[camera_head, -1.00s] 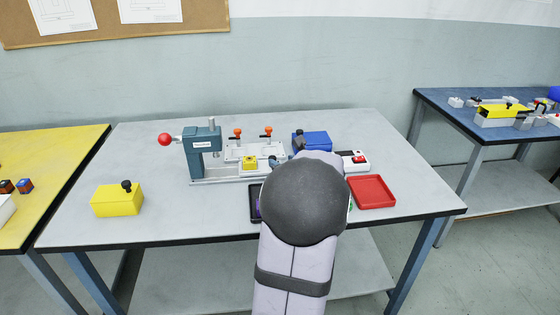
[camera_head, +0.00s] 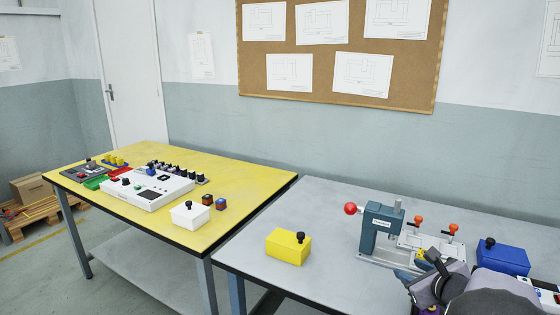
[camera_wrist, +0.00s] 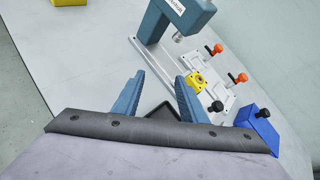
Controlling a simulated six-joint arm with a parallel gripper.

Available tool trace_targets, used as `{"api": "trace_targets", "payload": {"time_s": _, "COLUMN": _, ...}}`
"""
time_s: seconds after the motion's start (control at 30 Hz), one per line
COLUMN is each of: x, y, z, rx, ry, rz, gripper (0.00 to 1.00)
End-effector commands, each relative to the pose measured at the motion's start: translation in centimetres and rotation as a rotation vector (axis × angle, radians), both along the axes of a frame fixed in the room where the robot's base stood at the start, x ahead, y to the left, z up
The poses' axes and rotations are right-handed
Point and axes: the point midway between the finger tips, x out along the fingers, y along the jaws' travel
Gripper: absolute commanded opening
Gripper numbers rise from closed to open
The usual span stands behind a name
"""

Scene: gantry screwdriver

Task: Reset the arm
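My gripper (camera_wrist: 157,85) is open and empty in the wrist view, its two blue-grey fingers spread apart above the grey table. In the head view my arm enters at the lower right, and it partly hides the gripper. A teal press (camera_head: 381,228) with a red ball handle stands beyond the gripper on the grey table. The press (camera_wrist: 175,18) also shows at the top of the wrist view. Beside it is a fixture plate with orange-knobbed clamps and a small yellow block (camera_wrist: 195,82).
A blue box with a black knob (camera_head: 502,257) stands right of the fixture. A yellow box (camera_head: 288,246) stands left on the grey table, with bare surface around it. A yellow table (camera_head: 238,181) holding a white control box (camera_head: 150,190) is further left.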

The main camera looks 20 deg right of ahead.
Motion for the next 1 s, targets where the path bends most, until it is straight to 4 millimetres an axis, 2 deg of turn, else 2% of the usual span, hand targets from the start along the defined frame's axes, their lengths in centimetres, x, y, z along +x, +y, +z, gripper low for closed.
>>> {"api": "trace_targets", "payload": {"time_s": 0.03, "x": 1.2, "y": 3.4, "z": 0.1, "rx": -0.073, "ry": 0.046, "rz": 0.133, "gripper": 0.39}}
{"api": "trace_targets", "payload": {"time_s": 0.1, "x": 2.1, "y": 8.1, "z": -0.5, "rx": -0.193, "ry": 0.115, "rz": 0.335, "gripper": 0.39}}
{"api": "trace_targets", "payload": {"time_s": 0.2, "x": 2.4, "y": 14.4, "z": -1.4, "rx": -0.369, "ry": 0.195, "rz": 0.628, "gripper": 0.39}}
{"api": "trace_targets", "payload": {"time_s": 0.27, "x": 1.9, "y": 18.0, "z": -2.0, "rx": -0.478, "ry": 0.233, "rz": 0.807, "gripper": 0.39}}
{"api": "trace_targets", "payload": {"time_s": 0.3, "x": 1.3, "y": 20.1, "z": -3.2, "rx": -0.528, "ry": 0.260, "rz": 0.910, "gripper": 0.39}}
{"api": "trace_targets", "payload": {"time_s": 0.37, "x": 0.1, "y": 23.1, "z": -5.1, "rx": -0.589, "ry": 0.301, "rz": 1.057, "gripper": 0.39}}
{"api": "trace_targets", "payload": {"time_s": 0.5, "x": -4.4, "y": 29.8, "z": -9.0, "rx": -0.782, "ry": 0.389, "rz": 1.468, "gripper": 0.39}}
{"api": "trace_targets", "payload": {"time_s": 0.6, "x": -8.2, "y": 32.7, "z": -11.3, "rx": -0.935, "ry": 0.434, "rz": 1.761, "gripper": 0.39}}
{"api": "trace_targets", "payload": {"time_s": 0.7, "x": -11.3, "y": 34.1, "z": -12.9, "rx": -1.074, "ry": 0.460, "rz": 2.007, "gripper": 0.39}}
{"api": "trace_targets", "payload": {"time_s": 0.8, "x": -13.7, "y": 34.7, "z": -14.0, "rx": -1.195, "ry": 0.473, "rz": 2.210, "gripper": 0.39}}
{"api": "trace_targets", "payload": {"time_s": 1.0, "x": -17.1, "y": 34.6, "z": -15.5, "rx": -1.421, "ry": 0.474, "rz": 2.553, "gripper": 0.39}}
